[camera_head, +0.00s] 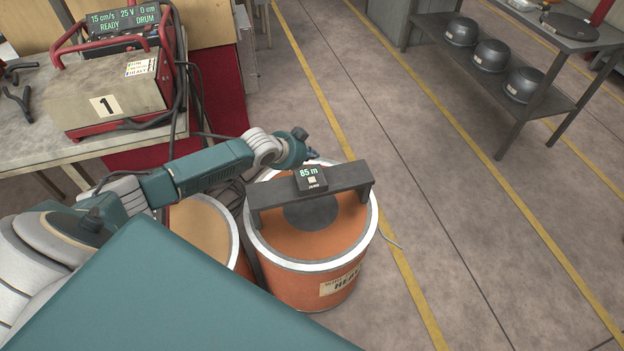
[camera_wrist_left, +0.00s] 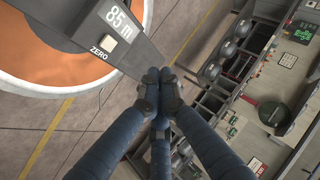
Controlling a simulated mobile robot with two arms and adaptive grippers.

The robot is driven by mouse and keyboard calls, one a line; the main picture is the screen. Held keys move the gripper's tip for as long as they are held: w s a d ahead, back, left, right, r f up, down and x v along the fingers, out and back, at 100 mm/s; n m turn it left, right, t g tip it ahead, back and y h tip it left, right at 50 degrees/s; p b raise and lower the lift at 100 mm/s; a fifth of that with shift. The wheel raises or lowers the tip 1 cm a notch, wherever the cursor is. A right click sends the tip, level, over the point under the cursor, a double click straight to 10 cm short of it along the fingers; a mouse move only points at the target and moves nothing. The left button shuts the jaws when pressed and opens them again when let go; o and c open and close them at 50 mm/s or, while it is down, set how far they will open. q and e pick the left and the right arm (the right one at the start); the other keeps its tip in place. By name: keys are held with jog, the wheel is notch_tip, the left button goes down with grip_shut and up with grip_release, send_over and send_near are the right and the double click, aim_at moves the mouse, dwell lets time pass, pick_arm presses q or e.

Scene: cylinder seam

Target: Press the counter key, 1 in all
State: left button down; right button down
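The counter (camera_head: 311,178) is a small dark box reading "85 m", mounted on a dark bar (camera_head: 347,177) over an orange drum (camera_head: 300,285). Its pale square key (camera_head: 312,181) sits below the digits. In the left wrist view the key (camera_wrist_left: 110,42) lies beside the word "ZERO". My left gripper (camera_head: 312,154) is just behind the counter in the head view, apart from the key. In the left wrist view its fingertips (camera_wrist_left: 160,76) are together and empty, to the right of and below the key. My right gripper is not in view.
A second drum (camera_head: 205,222) stands left of the first, partly hidden by my arm. A bench (camera_head: 30,150) at the left holds a red-framed machine (camera_head: 110,95) marked "1". A shelf (camera_head: 528,105) with several dark domes is at upper right. Floor right of the drum is clear.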

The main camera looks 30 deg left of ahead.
pick_arm(q)
jog(key=shift+f, duration=0.15)
jog(key=b, duration=0.7)
send_over(311, 181)
notch_tip(311, 181, down, 8)
jog(key=shift+r, duration=0.1)
jog(key=shift+f+b, duration=0.35)
dwell(0.6)
jog(key=shift+f, duration=0.45)
jog(key=shift+f+b, duration=0.35)
jog(key=shift+b, duration=0.15)
dwell(0.3)
dwell(0.3)
jog(key=shift+r+p, duration=0.7)
jog(key=shift+r, duration=0.05)
